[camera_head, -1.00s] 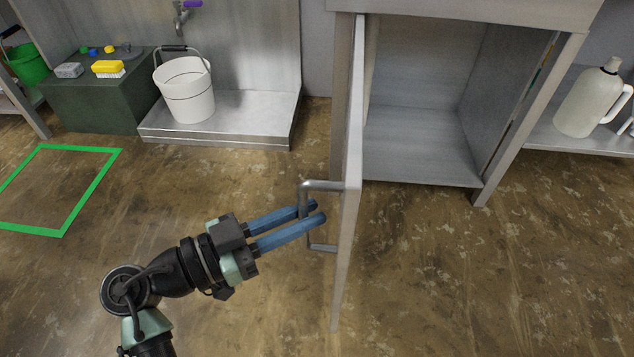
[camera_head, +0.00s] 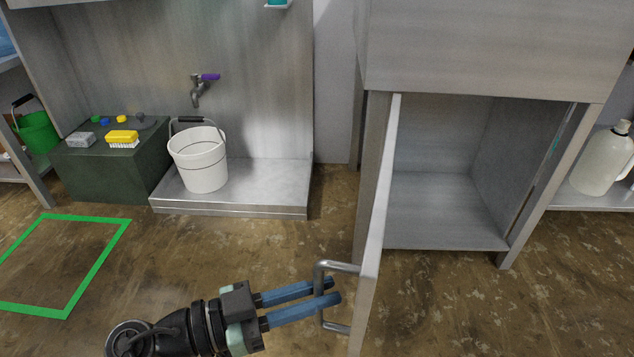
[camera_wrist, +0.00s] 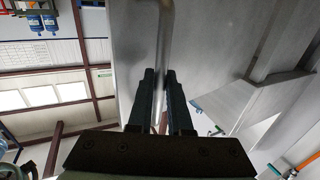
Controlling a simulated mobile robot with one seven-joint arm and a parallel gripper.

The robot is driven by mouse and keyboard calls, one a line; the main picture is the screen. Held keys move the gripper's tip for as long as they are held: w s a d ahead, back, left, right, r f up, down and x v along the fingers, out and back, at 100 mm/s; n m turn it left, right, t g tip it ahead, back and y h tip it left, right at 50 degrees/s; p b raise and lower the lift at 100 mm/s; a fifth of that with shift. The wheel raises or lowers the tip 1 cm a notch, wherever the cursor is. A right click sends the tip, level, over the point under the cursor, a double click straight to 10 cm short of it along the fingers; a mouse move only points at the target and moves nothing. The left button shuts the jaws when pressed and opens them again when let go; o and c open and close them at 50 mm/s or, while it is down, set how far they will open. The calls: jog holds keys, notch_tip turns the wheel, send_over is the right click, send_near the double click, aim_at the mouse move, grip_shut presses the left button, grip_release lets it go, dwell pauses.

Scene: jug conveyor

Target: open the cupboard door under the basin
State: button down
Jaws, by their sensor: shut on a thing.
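The cupboard door (camera_head: 378,215) stands swung wide open, seen nearly edge-on in the head view. The cupboard (camera_head: 445,205) behind it looks empty inside. The door's grey bar handle (camera_head: 320,283) sticks out to the left. My gripper (camera_head: 335,292) has its two blue fingers around the handle's upright bar and is shut on it. In the wrist view, the handle bar (camera_wrist: 164,60) runs down between the dark fingertips (camera_wrist: 160,78), with the door (camera_wrist: 134,60) beside it.
A white bucket (camera_head: 198,160) stands on a low metal ledge (camera_head: 265,185) under a tap (camera_head: 199,90). A dark green block (camera_head: 110,170) holds a yellow brush (camera_head: 122,138). A white jug (camera_head: 603,160) stands on a shelf at right. Floor inside the green outline (camera_head: 98,262) is clear.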

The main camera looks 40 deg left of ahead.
jog(key=shift+w+a+r, duration=0.1)
jog(key=shift+w+a, duration=0.05)
jog(key=shift+w, duration=0.05)
jog(key=c, duration=0.8)
grip_release()
jog(key=shift+c, duration=0.2)
jog(key=shift+s, duration=0.1)
jog(key=p+v, duration=0.5)
jog(key=v, duration=0.7)
jog(key=shift+s, duration=0.35)
jog(key=shift+a, duration=0.1)
jog(key=shift+s, duration=0.1)
